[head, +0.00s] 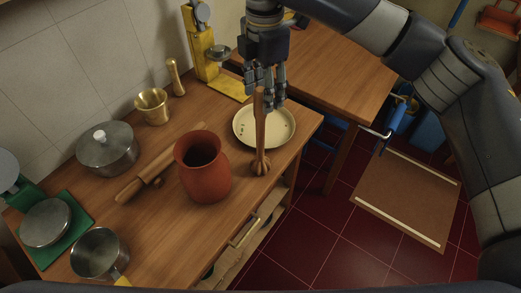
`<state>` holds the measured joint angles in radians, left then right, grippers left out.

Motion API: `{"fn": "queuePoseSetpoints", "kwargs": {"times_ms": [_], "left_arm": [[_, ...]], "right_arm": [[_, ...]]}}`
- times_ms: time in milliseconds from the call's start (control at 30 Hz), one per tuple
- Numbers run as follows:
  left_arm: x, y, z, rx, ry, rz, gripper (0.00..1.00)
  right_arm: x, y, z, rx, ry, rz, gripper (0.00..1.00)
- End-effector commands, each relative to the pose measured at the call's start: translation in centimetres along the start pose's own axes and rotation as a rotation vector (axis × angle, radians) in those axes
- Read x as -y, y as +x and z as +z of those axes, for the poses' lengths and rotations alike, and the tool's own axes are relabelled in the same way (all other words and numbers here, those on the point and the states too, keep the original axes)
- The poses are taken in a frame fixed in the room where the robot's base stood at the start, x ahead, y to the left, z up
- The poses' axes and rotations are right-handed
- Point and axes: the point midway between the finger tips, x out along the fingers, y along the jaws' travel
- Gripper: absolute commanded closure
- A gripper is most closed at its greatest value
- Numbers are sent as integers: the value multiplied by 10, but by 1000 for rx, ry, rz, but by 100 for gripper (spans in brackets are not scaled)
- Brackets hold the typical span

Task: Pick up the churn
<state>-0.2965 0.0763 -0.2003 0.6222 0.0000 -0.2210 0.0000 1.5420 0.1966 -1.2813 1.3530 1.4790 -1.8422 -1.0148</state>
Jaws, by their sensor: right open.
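The churn (260,135) is a long wooden stick with a wide ribbed head at its lower end. In the head view it appears upright near the counter's front edge, head down, to the right of the red clay pot (205,172). My right gripper (265,100) points down from the top of the picture and is open. Its fingertips are at the upper end of the churn's handle. I cannot tell whether the handle is between the fingers or just in front of them. My left gripper is not in view.
A cream plate (283,127) lies behind the churn. A rolling pin (150,178), a lidded pot (107,149), a brass mortar (153,107), a saucepan (98,254) and a yellow stand (207,50) share the counter. Bare counter (170,240) lies at the front.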

Motion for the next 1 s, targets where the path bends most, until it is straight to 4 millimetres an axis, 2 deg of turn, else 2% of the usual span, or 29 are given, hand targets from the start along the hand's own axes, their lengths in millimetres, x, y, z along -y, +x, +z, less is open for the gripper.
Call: {"fn": "queuePoseSetpoints", "kwargs": {"times_ms": [33,100,200,333,500,600,767,800,1000], "left_arm": [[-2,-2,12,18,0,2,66],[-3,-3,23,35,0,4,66],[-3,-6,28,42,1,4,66],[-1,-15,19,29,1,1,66],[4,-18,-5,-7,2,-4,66],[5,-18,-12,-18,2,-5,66],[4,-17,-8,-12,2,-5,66],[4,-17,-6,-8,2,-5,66],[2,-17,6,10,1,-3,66]], "right_arm": [[0,4,0,0,0,-1,52],[0,9,0,0,0,-1,52],[0,16,-2,0,0,-2,52],[1,34,-7,-1,0,-3,52],[0,57,-8,0,1,-1,52],[0,62,-8,-1,0,1,52],[0,62,-8,0,0,1,52],[0,62,-8,0,0,1,54],[0,62,-8,-1,0,1,100]]}}
